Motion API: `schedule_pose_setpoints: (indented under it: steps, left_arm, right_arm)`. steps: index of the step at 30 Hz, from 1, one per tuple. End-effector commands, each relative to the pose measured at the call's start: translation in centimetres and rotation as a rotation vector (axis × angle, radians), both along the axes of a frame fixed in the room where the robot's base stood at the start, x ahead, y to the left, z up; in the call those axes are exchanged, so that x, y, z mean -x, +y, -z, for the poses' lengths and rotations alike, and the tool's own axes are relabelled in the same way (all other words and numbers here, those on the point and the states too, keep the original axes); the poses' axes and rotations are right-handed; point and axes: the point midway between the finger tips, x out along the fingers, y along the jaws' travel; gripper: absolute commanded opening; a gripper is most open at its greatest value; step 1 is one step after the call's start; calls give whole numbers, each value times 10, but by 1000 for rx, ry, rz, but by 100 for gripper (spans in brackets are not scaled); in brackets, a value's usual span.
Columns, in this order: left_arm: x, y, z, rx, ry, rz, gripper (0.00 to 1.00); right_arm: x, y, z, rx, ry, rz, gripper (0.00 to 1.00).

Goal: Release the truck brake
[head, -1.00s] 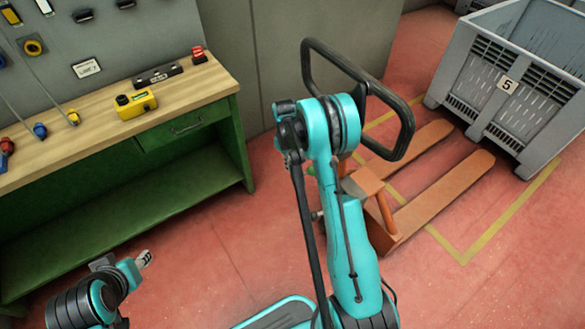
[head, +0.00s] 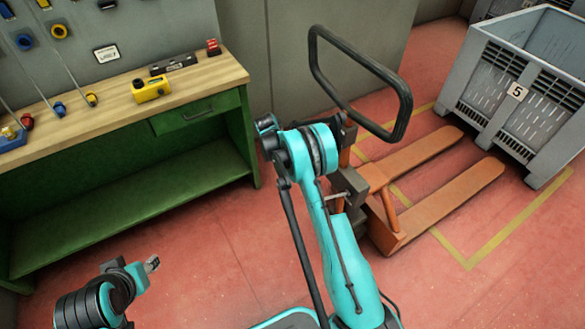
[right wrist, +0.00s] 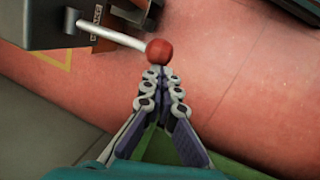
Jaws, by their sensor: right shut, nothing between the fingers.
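The orange pallet truck (head: 390,225) stands on the red floor in the head view, with a black loop handle (head: 405,100) above it. My right arm hides part of its mast. In the right wrist view, a pale lever (right wrist: 110,34) ends in a red ball knob (right wrist: 160,52). My right gripper (right wrist: 161,72) is shut and empty, its fingertips right by the knob; whether they touch it I cannot tell. The right fingers are hidden in the head view. My left gripper (head: 152,264) is low at the left, away from the truck; its jaw opening is unclear.
A green workbench (head: 130,195) with a wooden top stands at the left, bearing a yellow device (head: 151,90) and other small items. A grey crate (head: 525,95) marked 5 stands beyond the forks at the right. Open floor lies between bench and truck.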

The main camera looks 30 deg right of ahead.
Motion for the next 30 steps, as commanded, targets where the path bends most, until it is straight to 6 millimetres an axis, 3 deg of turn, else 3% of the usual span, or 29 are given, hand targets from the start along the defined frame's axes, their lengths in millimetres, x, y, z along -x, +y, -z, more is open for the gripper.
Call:
schedule_pose_setpoints:
  steps: [8,30]
  left_arm:
    - [0,0,7,0,0,0,40]
    - [0,0,0,0,0,0,40]
  right_arm:
    - [-1,3,28,207,-16,-6,0]
    - [0,2,9,202,-16,-4,0]
